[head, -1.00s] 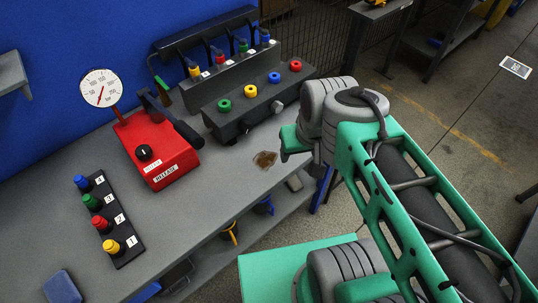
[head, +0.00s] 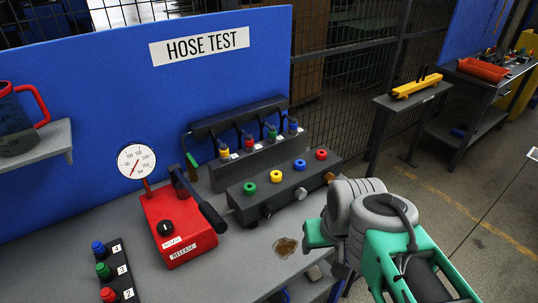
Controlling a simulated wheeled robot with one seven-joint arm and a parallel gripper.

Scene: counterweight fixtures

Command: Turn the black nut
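A red box (head: 178,228) with a round white gauge (head: 136,161) and a black lever (head: 204,204) stands on the grey bench. A round black knob (head: 165,228) sits on its front face, above labels, one reading "RELEASE". A dark nut-like fitting (head: 267,212) is on the front of the long black block (head: 243,205); it is too small to tell its shape. I cannot tell which of the two is the black nut. My arm reaches in at the lower right, right of the block and apart from it.
The block carries green, blue, yellow and red rings, and a rack with several coloured hose plugs (head: 249,143) stands behind it. A brown stain (head: 286,246) lies on the bench. A strip of coloured knobs (head: 115,269) is at lower left. A blue "HOSE TEST" panel (head: 90,110) closes the back.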

